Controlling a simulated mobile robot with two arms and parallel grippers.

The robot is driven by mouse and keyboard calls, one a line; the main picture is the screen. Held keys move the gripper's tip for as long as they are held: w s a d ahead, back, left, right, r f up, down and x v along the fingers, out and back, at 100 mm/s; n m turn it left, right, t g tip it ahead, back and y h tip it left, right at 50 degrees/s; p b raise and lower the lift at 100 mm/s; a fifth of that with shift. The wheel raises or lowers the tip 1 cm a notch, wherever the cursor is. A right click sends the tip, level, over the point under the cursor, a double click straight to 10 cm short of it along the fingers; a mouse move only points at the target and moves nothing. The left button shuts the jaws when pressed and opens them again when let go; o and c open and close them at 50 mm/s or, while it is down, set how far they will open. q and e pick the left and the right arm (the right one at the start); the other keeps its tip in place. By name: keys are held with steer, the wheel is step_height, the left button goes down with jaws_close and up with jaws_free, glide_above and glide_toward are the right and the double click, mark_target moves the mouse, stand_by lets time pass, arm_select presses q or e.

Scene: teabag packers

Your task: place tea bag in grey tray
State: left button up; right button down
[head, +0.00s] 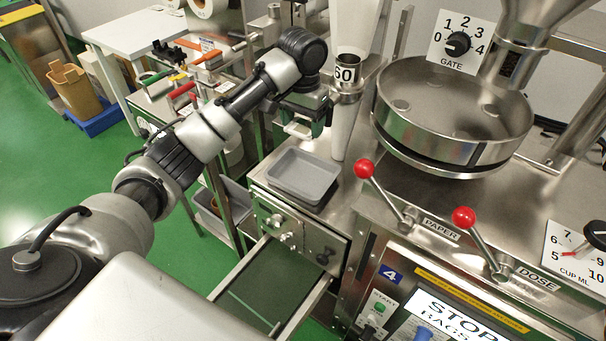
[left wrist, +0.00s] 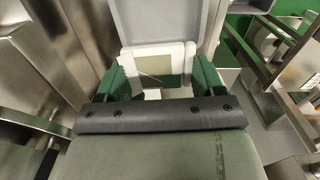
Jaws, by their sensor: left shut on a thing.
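The grey tray (head: 272,182) is a shallow rectangular dish on the steel worktop. Nothing shows inside it in the head view. My left gripper (head: 300,126) points down just behind and above the tray. It is shut on a small white tea bag (head: 290,129), held clear of the worktop. In the left wrist view the tea bag (left wrist: 137,56) sits between the two green fingers of my left gripper (left wrist: 160,78), with part of the grey tray (left wrist: 165,18) beyond it. My right gripper is not in view.
A round steel hopper pan (head: 452,115) and two levers with red knobs (head: 364,168) (head: 464,216) stand to the right. A vertical tube (head: 346,120) rises close beside my left gripper.

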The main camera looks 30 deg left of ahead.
mark_target(302, 127)
arm_select(q)
step_height(302, 127, down, 16)
steer(key=shift+r+p, duration=0.1)
steer(key=shift+p, duration=1.05)
steer(key=o, duration=0.9)
step_height(302, 127, up, 12)
steer(key=shift+r+b, duration=0.1)
steer(key=shift+b, duration=0.7)
